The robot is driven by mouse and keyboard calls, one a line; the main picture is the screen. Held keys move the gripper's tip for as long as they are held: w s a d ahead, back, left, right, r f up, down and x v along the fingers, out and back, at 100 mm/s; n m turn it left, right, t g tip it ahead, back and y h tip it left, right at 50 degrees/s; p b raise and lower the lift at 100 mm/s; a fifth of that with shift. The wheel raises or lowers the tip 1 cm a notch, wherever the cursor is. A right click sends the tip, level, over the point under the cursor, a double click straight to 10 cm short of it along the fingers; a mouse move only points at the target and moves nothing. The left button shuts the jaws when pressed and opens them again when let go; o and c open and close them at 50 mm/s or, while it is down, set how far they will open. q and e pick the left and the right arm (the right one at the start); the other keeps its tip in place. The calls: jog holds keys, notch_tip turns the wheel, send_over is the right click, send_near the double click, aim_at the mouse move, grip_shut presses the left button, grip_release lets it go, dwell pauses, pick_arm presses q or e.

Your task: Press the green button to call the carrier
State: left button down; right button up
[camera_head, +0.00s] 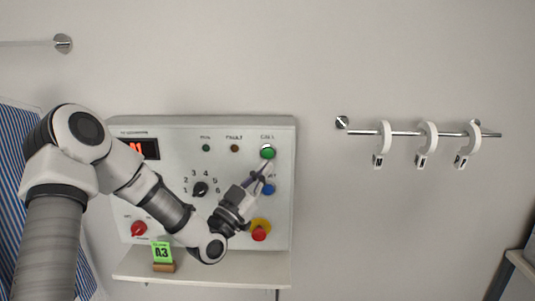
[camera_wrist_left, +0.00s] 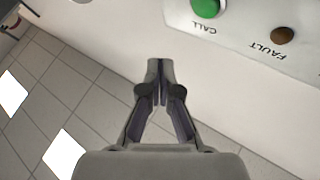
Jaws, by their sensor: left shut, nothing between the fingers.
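The green button (camera_head: 267,152) sits under the CALL label at the upper right of the white control panel (camera_head: 225,137). My left gripper (camera_head: 262,170) is shut and empty. In the head view its fingertips are just below the green button. In the left wrist view the green button (camera_wrist_left: 206,7) is at the top edge, and the shut fingertips (camera_wrist_left: 160,66) stand apart from it. I cannot tell the exact gap to the panel face. My right gripper is not in view.
The panel also bears a blue button (camera_head: 268,189), a red emergency button (camera_head: 259,233), a black dial (camera_head: 200,189) and a red switch (camera_head: 139,229). A rail (camera_head: 400,133) with white hooks is at right, with bare wall between.

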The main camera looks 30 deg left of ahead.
aim_at(268, 153)
pick_arm(q)
jog(key=w+a, duration=0.3)
jog(key=w, duration=0.2)
jog(key=shift+w+a+b, duration=0.15)
jog(key=shift+w+b, duration=0.1)
jog(key=shift+b, duration=0.1)
dwell(1.1)
jog(key=shift+w+a+b, duration=0.2)
jog(key=shift+w+b, duration=0.1)
jog(key=shift+w, duration=0.05)
